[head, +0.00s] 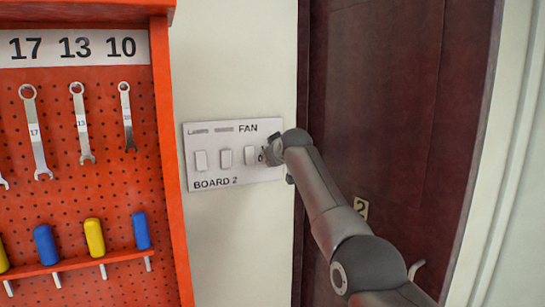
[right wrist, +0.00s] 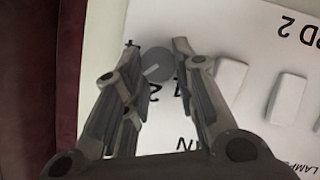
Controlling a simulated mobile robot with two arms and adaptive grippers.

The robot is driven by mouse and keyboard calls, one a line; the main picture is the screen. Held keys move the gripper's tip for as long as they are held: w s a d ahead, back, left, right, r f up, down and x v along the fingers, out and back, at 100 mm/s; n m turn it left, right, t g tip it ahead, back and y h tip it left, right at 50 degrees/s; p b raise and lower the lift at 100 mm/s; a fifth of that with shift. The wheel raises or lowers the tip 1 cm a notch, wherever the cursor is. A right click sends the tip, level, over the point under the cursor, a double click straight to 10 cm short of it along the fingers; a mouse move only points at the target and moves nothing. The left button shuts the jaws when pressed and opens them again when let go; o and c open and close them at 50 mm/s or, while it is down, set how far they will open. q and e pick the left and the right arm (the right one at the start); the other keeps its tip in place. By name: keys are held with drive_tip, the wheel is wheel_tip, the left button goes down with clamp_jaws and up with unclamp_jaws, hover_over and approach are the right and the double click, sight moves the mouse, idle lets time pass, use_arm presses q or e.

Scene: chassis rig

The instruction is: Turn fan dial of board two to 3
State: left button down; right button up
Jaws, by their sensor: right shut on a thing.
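Board 2 (head: 236,180) is a white wall panel marked BOARD 2 and FAN, with several white rocker switches. My right gripper (head: 271,156) reaches its right end and hides the fan dial in the head view. In the right wrist view, where the board (right wrist: 256,50) appears upside down, the round grey fan dial (right wrist: 158,65) lies between the fingertips of my right gripper (right wrist: 156,44), which is shut on it. A pale mark shows on the dial face. Printed numbers, seemingly 1 and 2, show beside the dial; its exact setting is unclear. My left gripper is not in view.
An orange pegboard (head: 105,190) with hanging wrenches and blue and yellow handled tools stands left of the board. A dark red door (head: 400,90) with a handle (head: 416,270) is to the right, behind my right arm. Bare wall lies above and below the board.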

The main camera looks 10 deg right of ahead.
drive_tip(key=shift+f+m+y, duration=0.2)
drive_tip(key=shift+m+y, duration=0.1)
drive_tip(key=shift+m, duration=0.1)
idle(0.3)
drive_tip(key=o, duration=0.9)
drive_tip(key=shift+o, duration=0.7)
drive_tip(key=shift+d+r, duration=0.1)
drive_tip(key=v, duration=1.2)
drive_tip(key=shift+r, duration=0.15)
drive_tip(key=shift+w, duration=0.15)
